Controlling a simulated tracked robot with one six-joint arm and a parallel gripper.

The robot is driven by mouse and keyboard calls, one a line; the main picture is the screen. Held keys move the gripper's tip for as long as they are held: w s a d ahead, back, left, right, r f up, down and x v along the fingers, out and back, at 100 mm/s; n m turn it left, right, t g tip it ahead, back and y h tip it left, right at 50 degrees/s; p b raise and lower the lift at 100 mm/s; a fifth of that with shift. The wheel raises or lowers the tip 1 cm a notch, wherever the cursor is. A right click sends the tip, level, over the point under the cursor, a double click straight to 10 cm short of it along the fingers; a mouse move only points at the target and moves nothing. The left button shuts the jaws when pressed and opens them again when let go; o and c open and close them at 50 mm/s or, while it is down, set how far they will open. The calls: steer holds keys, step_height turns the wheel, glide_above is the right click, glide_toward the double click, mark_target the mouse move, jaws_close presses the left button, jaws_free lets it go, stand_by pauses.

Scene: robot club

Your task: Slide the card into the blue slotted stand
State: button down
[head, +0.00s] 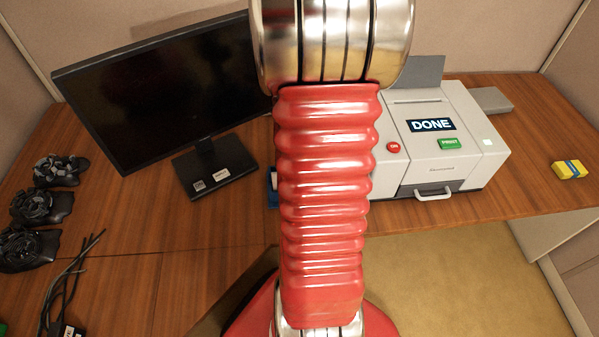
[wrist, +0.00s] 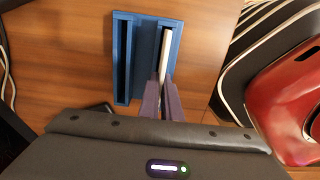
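The blue slotted stand (wrist: 122,62) is on the wooden desk in the wrist view, with a long dark slot on its left side. The card (wrist: 153,58) is a thin, pale strip seen almost edge-on over the right part of the stand. My gripper (wrist: 162,84) comes from below, its two narrow fingers close together and shut on the card's near end. I cannot tell whether the card's lower edge is inside a slot or above it. In the head view my red arm hides the gripper and most of the stand; only a small blue edge (head: 272,188) shows.
A grey printer (head: 440,140) reading DONE stands right of my arm. A monitor (head: 165,85) stands at left. Black objects (head: 50,190) and cables (head: 65,290) lie at far left. A yellow-blue block (head: 570,169) lies at right. The front-left desk is mostly clear.

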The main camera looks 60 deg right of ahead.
steer(key=shift+f, duration=0.15)
steer(key=c, duration=2.4)
jaws_free()
steer(key=shift+c, duration=0.2)
steer(key=o, duration=0.5)
steer(key=shift+o, duration=0.5)
steer(key=o, duration=0.4)
steer(key=shift+c, duration=0.2)
steer(key=shift+r, duration=0.2)
steer(key=shift+r, duration=3.35)
